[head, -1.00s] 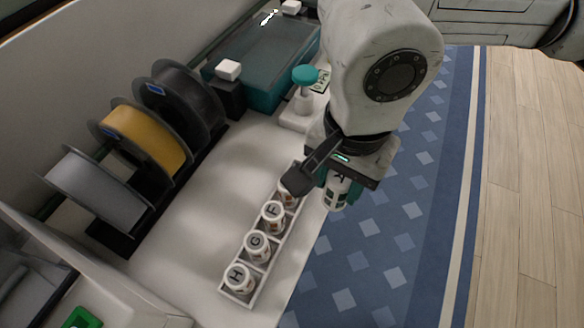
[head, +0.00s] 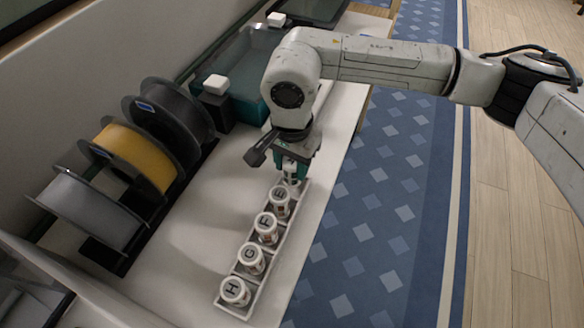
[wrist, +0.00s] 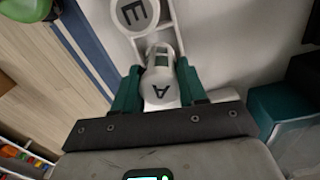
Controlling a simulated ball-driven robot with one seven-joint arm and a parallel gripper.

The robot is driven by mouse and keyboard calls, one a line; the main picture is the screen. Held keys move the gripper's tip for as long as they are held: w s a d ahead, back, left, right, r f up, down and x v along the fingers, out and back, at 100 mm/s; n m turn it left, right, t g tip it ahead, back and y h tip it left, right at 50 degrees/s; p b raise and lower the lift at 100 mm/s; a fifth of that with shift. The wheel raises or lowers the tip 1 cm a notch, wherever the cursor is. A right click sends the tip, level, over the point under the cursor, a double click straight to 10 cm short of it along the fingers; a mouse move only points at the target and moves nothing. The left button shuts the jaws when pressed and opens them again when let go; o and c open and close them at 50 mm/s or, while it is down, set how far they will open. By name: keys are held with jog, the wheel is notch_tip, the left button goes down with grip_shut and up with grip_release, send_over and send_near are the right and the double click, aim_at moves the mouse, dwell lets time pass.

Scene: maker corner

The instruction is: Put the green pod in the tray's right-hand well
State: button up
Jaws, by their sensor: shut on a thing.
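The tray (head: 262,268) is a long, narrow white rack of wells. It carries white lettered pods H (head: 235,291), G (head: 251,259), F (head: 266,227) and E (head: 279,201). My gripper (head: 291,168) is at the tray's far end, just beyond pod E. Its teal fingers are shut on a white pod marked A (wrist: 158,88), with a dark green patch on its side. In the wrist view, pod A is between the fingers, close to pod E (wrist: 134,12) and the tray's end. I cannot tell whether its base is inside the well.
Spools, grey (head: 88,205), yellow (head: 135,155) and black (head: 175,120), stand left of the tray. A teal machine (head: 250,65) and a dark block with a white top (head: 216,85) are behind. The bench (head: 205,215) is clear between spools and tray.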

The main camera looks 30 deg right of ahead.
aim_at(292, 162)
jog(key=shift+f, duration=1.15)
jog(key=shift+f, duration=0.15)
jog(key=o, duration=1.1)
jog(key=shift+c, duration=0.2)
notch_tip(292, 162, up, 12)
jog(key=shift+r, duration=0.2)
